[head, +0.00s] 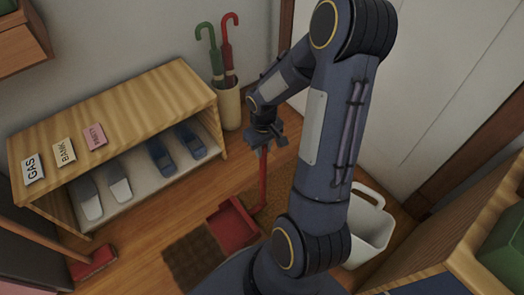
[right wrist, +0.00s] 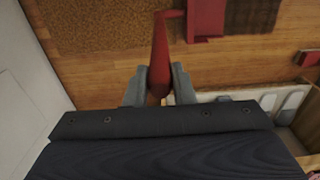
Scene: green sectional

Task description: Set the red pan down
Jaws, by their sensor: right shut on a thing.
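The red pan (head: 233,226) is a dustpan with a long upright red handle. Its tray is low down by the wood floor, and I cannot tell whether it touches. My right gripper (head: 264,140) is shut on the top of the handle. In the right wrist view the handle (right wrist: 160,48) runs between the two grey fingers of the gripper (right wrist: 160,88), and part of the red pan (right wrist: 205,16) shows beyond. My left gripper is not in view.
A wooden shoe shelf (head: 120,107) with several shoes stands at left. An umbrella stand (head: 230,108) is behind. A dark brown mat (head: 193,262) lies beside the pan. A red object (head: 95,262) is on the floor at left. A white bin (head: 370,225) stands at right.

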